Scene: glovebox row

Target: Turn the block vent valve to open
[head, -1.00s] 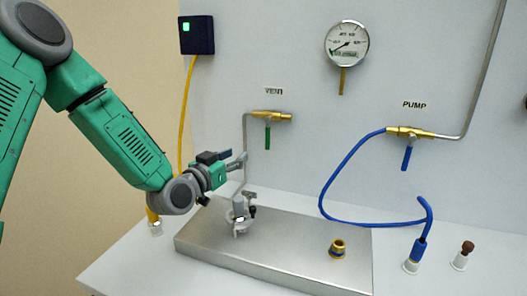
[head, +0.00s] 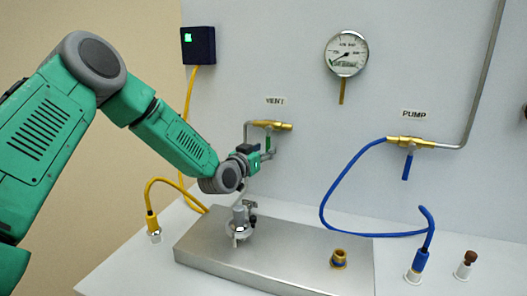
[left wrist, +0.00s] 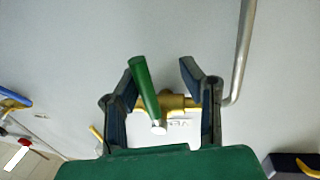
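The wall valve under the VENT label (head: 275,100) has a brass body (head: 272,125) and a green handle (head: 268,144) that hangs down. My left gripper (head: 266,152) is at this handle, and partly covers it in the head view. In the left wrist view, my left gripper (left wrist: 159,72) is open, with one finger on each side of the green handle (left wrist: 144,88). The handle is nearer the picture's left finger; whether they touch cannot be told. The brass body (left wrist: 180,102) lies behind. My right gripper is not in view.
A metal block (head: 290,255) below carries a small grey fitting (head: 240,220) and a brass port (head: 339,258). A bent steel pipe (head: 246,135) runs beside the valve. The PUMP valve (head: 412,142), with blue handle and hose (head: 325,190), and a gauge (head: 346,54) are to the right.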

